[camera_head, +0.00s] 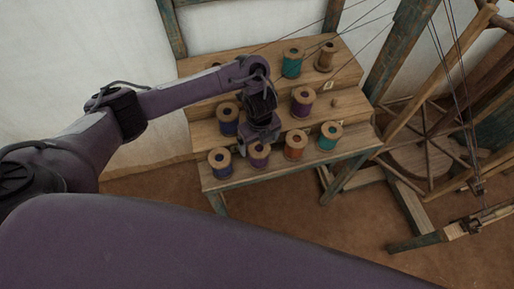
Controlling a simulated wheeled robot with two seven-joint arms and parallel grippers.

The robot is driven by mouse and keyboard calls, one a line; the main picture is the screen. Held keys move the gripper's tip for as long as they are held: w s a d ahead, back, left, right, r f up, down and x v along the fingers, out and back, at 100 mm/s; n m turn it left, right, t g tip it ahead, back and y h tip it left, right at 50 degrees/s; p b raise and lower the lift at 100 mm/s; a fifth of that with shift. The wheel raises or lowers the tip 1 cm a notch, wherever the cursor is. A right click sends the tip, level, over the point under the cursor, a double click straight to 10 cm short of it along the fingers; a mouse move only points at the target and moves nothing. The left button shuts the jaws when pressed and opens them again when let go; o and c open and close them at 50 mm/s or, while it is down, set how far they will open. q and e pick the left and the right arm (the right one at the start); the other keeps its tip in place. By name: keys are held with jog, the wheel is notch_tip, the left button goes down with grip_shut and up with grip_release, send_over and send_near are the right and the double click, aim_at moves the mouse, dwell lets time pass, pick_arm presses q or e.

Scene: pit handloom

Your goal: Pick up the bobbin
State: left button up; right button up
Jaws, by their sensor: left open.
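Several wooden bobbins stand upright on a stepped wooden rack. My left gripper (260,142) is over the front step, right above a purple bobbin (259,155), and hides part of its top. The jaws are open; I cannot tell whether they touch it. On the same step are a dark blue bobbin (220,160) to the left, an orange bobbin (294,146) and a teal bobbin (329,136) to the right. On the middle step are a blue bobbin (228,120) and a purple-red bobbin (302,103). At the top are a green bobbin (292,64) and a bare wooden bobbin (325,57).
The stepped rack (350,139) stands on legs over a brown floor (270,215). Dark threads run above the rack's top right. A wooden spinning wheel frame (425,150) stands to the right. A pale wall (90,50) is behind.

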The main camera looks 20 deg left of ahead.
pick_arm(q)
jog(key=f, duration=0.2)
jog(key=f+b, duration=0.1)
jog(key=f, duration=0.1)
jog(key=s+f+b, duration=0.1)
jog(key=f, duration=0.1)
jog(key=shift+d, duration=0.1)
jog(key=shift+f+b, duration=0.35)
jog(key=shift+w+f, duration=0.1)
jog(key=shift+c, duration=0.8)
jog(key=c, duration=1)
pick_arm(e)
jog(key=f, duration=0.3)
jog(key=shift+s+d+f, duration=0.2)
jog(key=shift+s+d, duration=0.15)
jog(key=shift+s, duration=0.05)
